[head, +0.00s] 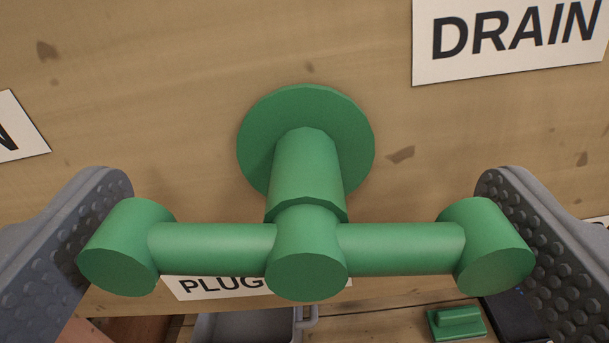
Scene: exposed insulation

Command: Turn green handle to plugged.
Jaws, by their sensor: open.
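The green handle (402,248) is a T-shaped valve handle with a round flange (257,135) on a wooden panel. Its crossbar lies level across the picture, with a thicker knob at each end. My gripper (306,240) is open, with one grey studded finger beyond each end of the crossbar. The left finger is very close to the left knob and the right finger very close to the right knob; I cannot tell whether they touch. A "DRAIN" label (510,40) is above right of the handle. A "PLUG..." label (215,285) is below, partly hidden by the handle.
The wooden panel (200,60) fills most of the view. Part of another white label (15,125) shows at the left edge. Below are a grey tray (245,327), a small green block (457,320) and a dark object (510,315) at the lower right.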

